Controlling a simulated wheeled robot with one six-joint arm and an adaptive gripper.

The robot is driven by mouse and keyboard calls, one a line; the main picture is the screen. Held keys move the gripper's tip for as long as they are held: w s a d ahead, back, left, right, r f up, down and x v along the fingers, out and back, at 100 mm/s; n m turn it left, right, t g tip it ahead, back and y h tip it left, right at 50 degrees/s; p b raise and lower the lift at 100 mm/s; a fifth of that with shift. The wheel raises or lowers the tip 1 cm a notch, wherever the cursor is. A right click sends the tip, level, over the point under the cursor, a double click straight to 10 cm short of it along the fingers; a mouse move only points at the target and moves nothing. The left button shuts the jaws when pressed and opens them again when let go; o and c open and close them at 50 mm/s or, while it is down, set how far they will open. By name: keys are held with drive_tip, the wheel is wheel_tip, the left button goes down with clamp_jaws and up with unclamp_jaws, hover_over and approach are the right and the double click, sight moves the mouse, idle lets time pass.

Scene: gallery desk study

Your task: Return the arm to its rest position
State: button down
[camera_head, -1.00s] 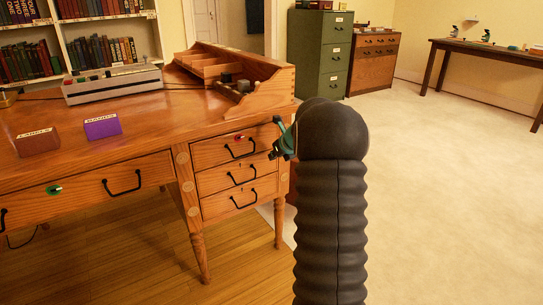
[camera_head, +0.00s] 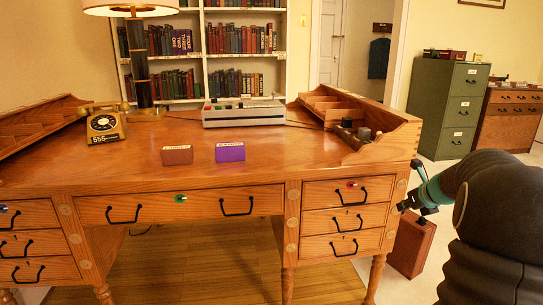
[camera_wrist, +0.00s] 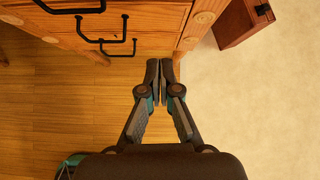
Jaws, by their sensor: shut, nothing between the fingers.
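My gripper (camera_head: 412,205) is at the right of the head view, in front of the right end of the wooden desk (camera_head: 250,153). My arm comes in from the right edge, its dark end bent toward the desk. In the wrist view my gripper (camera_wrist: 160,78) has its two fingertips together with nothing between them. It points at the base of the desk's drawers (camera_wrist: 118,40), and the floor lies below. Whether a fingertip touches the desk cannot be told.
A reddish-brown case (camera_head: 411,245) stands on the floor by the desk's right side, close to my gripper. Drawers with black handles (camera_head: 346,222) face me. A green filing cabinet (camera_head: 448,110) stands behind at right. A brown box (camera_head: 177,155) and a purple box (camera_head: 230,152) lie on the desk.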

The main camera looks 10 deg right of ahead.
drive_tip(key=s+a+f+n+g+y, duration=0.1)
drive_tip(key=s+a+f+n+g, duration=0.5)
drive_tip(key=s+n, duration=0.6)
drive_tip(key=s+a+r+n+t, duration=0.1)
drive_tip(key=s+a+r+n, duration=0.2)
drive_tip(key=s+a+n, duration=0.8)
drive_tip(key=s+a+r+n+t+h, duration=0.1)
drive_tip(key=s+a+r+n, duration=0.3)
drive_tip(key=s+a+n, duration=0.7)
drive_tip(key=a, duration=0.3)
drive_tip(key=shift+s+a+r+n+t, duration=0.2)
drive_tip(key=shift+s+a+n+t, duration=0.1)
drive_tip(key=shift+a+n, duration=0.1)
